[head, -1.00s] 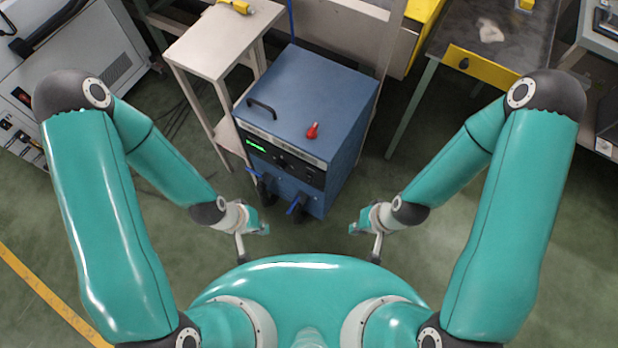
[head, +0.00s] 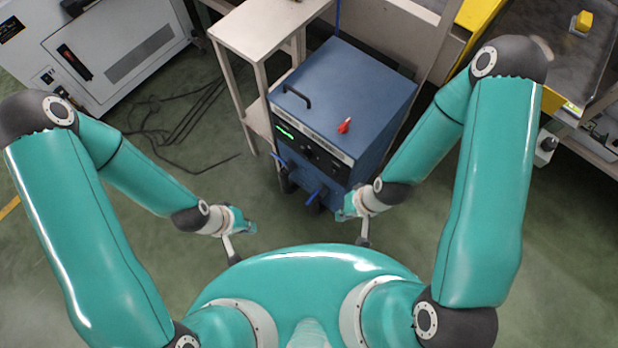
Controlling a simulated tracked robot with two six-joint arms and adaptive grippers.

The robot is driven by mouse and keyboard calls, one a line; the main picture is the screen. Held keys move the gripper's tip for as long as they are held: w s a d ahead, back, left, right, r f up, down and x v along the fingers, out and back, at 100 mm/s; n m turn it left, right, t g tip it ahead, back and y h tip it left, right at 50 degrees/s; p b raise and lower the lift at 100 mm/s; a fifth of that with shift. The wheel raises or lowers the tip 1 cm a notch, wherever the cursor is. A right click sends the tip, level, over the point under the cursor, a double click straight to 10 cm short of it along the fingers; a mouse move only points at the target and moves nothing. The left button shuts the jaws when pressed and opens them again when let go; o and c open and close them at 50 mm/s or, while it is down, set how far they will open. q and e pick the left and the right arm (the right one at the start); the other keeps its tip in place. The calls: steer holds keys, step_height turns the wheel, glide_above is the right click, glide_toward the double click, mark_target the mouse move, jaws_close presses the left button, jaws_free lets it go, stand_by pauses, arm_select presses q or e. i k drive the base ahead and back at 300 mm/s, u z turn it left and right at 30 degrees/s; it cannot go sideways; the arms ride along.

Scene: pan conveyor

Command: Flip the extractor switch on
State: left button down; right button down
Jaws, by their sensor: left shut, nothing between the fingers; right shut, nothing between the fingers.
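A blue cabinet (head: 345,85) stands on the floor ahead, with a black handle and a small red piece (head: 344,125), perhaps a switch, on its top. Its front has a lit green display and dark knobs. A white-grey machine (head: 120,50) at the upper left carries a dark slot with a red part (head: 74,62), perhaps a rocker switch. I cannot tell which is the extractor switch. My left gripper (head: 244,227) is shut and empty, left of the cabinet's front. My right gripper (head: 346,207) is shut and empty, near the cabinet's lower front; contact cannot be told.
A pale bench (head: 262,30) stands behind and left of the cabinet. Black cables (head: 185,125) lie on the green floor between the machine and the bench. A metal table with yellow parts (head: 582,22) is at the upper right. Floor at the left and lower right is open.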

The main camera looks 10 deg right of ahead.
mark_target(333, 171)
steer(key=u, duration=0.2)
steer(key=k, duration=1.35)
steer(key=z, duration=1.05)
steer(key=i, duration=1.05)
steer(key=u, duration=0.05)
